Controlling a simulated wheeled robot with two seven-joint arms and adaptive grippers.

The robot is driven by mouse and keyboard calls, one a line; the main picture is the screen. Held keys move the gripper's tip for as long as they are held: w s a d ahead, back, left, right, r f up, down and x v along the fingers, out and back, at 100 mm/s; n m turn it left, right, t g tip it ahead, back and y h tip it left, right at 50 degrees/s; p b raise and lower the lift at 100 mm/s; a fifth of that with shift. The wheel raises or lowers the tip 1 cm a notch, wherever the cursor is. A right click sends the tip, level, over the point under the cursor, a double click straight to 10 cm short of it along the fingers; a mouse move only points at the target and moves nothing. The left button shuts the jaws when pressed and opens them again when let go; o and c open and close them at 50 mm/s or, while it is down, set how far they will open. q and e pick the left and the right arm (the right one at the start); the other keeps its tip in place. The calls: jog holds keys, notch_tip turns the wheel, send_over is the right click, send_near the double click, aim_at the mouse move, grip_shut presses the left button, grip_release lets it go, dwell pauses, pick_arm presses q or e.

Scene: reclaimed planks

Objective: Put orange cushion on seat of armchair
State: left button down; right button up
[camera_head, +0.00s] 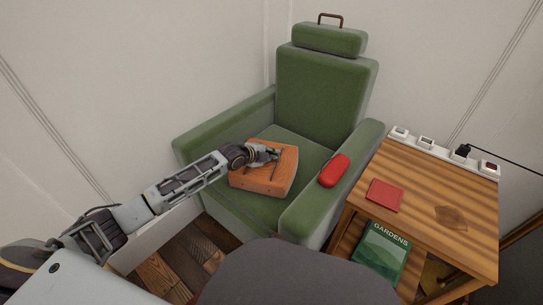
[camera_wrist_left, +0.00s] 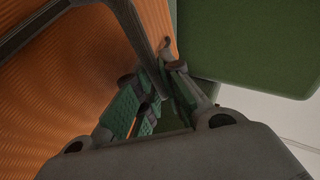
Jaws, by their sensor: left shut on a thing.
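The orange cushion (camera_head: 260,182), a thick block, is over the front part of the armchair's green seat (camera_head: 312,157). The head view does not settle whether it rests there or hangs slightly above. The armchair (camera_head: 318,90) faces me, with arms on both sides. My left gripper (camera_head: 274,154) is at the cushion's top, shut on its dark handle. In the left wrist view, the handle passes between the fingers (camera_wrist_left: 165,88) beside the ribbed orange cushion (camera_wrist_left: 70,80). My right gripper is out of view.
A slatted wooden table (camera_head: 428,180) stands to the right, with a red booklet (camera_head: 384,195) on top and a green book (camera_head: 381,254) lower down. A white socket strip (camera_head: 442,150) runs along its back.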

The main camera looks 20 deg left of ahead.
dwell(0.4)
pick_arm(q)
jog(key=c, duration=1.5)
grip_release()
jog(key=shift+c, duration=0.2)
